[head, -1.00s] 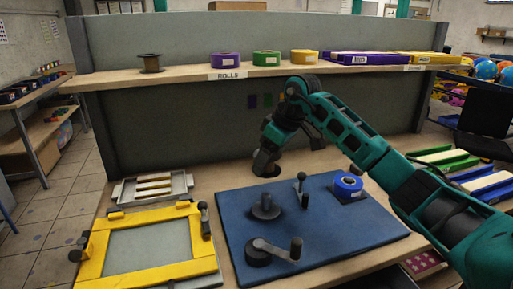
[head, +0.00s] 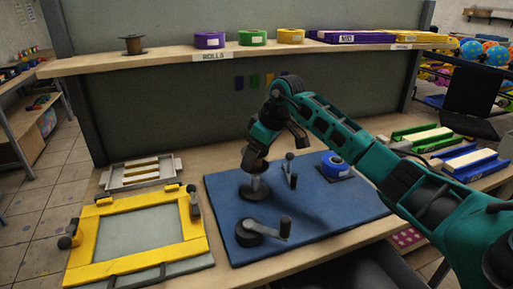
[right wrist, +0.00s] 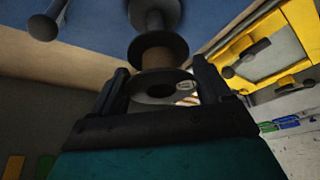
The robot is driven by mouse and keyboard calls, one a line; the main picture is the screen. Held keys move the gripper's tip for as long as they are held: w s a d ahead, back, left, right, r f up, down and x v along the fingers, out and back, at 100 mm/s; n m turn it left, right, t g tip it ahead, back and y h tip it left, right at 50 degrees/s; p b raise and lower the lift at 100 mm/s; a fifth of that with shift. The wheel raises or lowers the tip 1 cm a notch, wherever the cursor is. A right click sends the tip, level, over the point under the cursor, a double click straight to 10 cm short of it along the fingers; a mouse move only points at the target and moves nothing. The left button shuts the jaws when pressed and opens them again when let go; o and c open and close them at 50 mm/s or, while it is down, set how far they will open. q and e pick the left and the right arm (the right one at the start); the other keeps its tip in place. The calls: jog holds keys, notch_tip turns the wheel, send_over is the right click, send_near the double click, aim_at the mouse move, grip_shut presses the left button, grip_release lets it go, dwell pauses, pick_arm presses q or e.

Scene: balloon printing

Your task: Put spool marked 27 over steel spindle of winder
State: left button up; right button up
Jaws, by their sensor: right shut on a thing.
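In the right wrist view the right gripper (right wrist: 160,88) is shut on a dark-flanged spool with a brown core (right wrist: 163,52). The grey spindle (right wrist: 152,18) shows just beyond the spool and looks roughly in line with it. I cannot tell whether the spool touches or surrounds the spindle's tip. A pale mark shows on the near flange, but I cannot read it. My left gripper is not in view.
A crank (head: 262,232) and a small upright lever (head: 290,170) stand close to the spindle. A blue roll (head: 334,163) sits at the board's back right. A yellow frame (head: 88,260) lies at left. Another brown spool (head: 133,44) stands on the shelf (head: 165,60).

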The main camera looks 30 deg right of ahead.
aim_at(258, 176)
jog(key=shift+f, duration=0.65)
jog(key=shift+f+b, duration=1.65)
jog(key=shift+b, duration=0.1)
jog(key=shift+f+b, duration=0.3)
jog(key=shift+f, duration=1.3)
jog(key=o, duration=1)
